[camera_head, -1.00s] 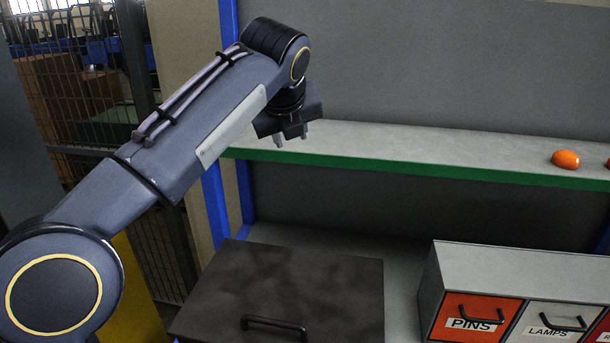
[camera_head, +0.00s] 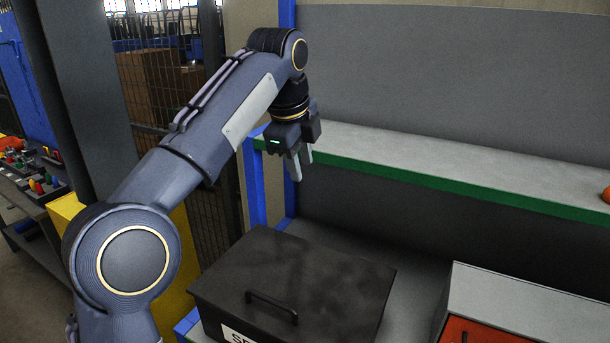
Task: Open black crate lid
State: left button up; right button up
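The black crate (camera_head: 210,312) stands on the grey bench surface at the bottom middle, and its front bears a white label that is cut off by the frame. Its dark lid (camera_head: 318,268) lies flat and shut on top. A black bar handle (camera_head: 272,307) sits near the lid's front edge. My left gripper (camera_head: 301,164) hangs above and behind the lid, near the left end of the shelf, fingers pointing down. Its two fingers stand apart with nothing between them. It does not touch the crate. My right gripper is out of view.
A grey shelf with a green front edge (camera_head: 420,182) runs behind and above the crate. A grey drawer cabinet (camera_head: 520,300) with an orange drawer stands at the right. An orange object (camera_head: 606,195) shows at the shelf's right. Blue posts stand behind the gripper.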

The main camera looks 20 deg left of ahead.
pick_arm(q)
jog(key=x, duration=0.3)
jog(key=shift+w+f, duration=0.15)
jog(key=shift+f, duration=0.25)
grip_shut()
dwell(1.1)
grip_release()
jog(key=shift+r, duration=0.1)
